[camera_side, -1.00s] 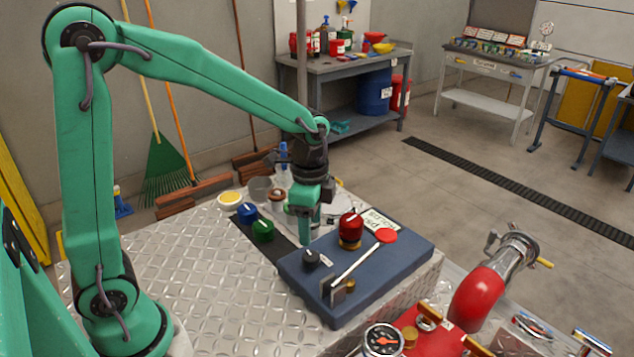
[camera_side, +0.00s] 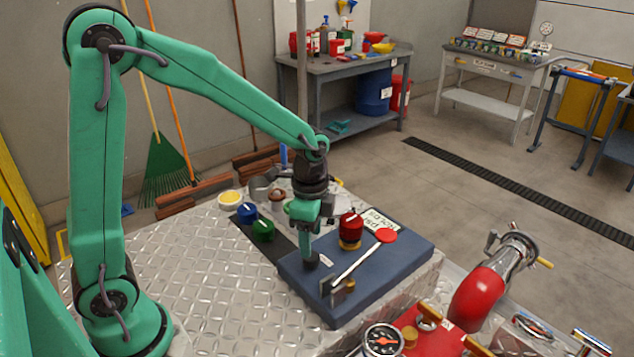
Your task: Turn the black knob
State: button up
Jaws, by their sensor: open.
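The black knob (camera_side: 311,263) sits near the left corner of the blue-grey panel block (camera_side: 385,283). My gripper (camera_side: 306,247) points down right over the knob, with its fingertips at the knob's top. The fingers hide part of the knob. The jaws are open, and I cannot tell from this view whether they straddle the knob or touch it.
Blue (camera_side: 247,212) and green (camera_side: 262,230) knobs stand to the left. Bare tread plate (camera_side: 210,270) lies left of the block.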

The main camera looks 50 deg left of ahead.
aim_at(311, 261)
jog(key=shift+f, duration=2.35)
jog(key=c, duration=1)
